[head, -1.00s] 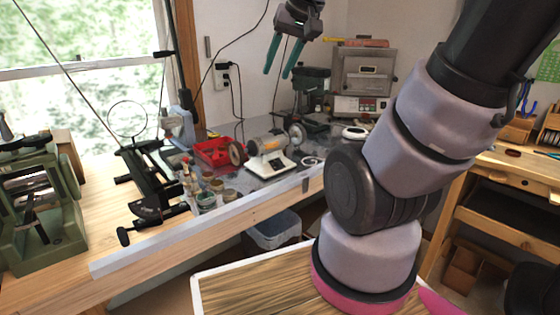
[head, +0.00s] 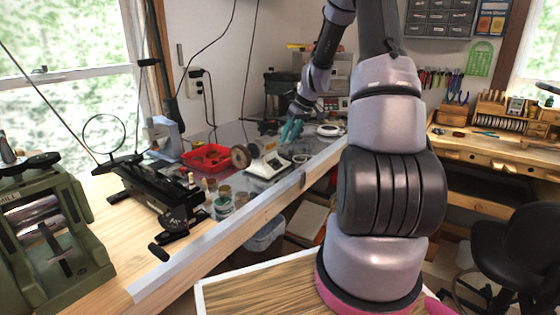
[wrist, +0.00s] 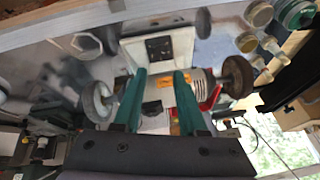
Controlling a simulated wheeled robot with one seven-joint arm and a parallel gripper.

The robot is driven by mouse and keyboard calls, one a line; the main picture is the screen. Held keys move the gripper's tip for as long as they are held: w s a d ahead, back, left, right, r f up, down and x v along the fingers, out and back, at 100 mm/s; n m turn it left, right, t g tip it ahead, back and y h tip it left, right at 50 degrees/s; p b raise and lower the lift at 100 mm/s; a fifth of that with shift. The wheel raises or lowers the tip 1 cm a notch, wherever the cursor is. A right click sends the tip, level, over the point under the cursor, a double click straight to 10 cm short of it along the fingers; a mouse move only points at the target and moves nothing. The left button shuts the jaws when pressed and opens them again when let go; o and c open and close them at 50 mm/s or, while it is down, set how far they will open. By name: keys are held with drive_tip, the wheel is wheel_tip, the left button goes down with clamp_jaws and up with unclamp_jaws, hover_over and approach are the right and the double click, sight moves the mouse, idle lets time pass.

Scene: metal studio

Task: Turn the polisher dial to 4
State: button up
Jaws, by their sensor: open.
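The polisher (head: 268,168) stands on the metal-topped bench, with a white base and a round wheel on its left side. In the wrist view the polisher (wrist: 203,76) shows a wheel at each end. Its white base carries a dark panel (wrist: 160,47); the dial and its setting are too small to read.
A red tray (head: 205,158) and several small jars (head: 223,202) stand left of the polisher. A black tool (head: 160,195) and a green rolling mill (head: 50,235) are further left. A white round thing (head: 330,130) lies behind on the right. The bench's front strip is clear.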

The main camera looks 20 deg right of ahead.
sight(277, 160)
drive_tip(key=x, duration=1.1)
drive_tip(key=shift+s, duration=0.1)
drive_tip(key=shift+d, duration=0.1)
clamp_jaws()
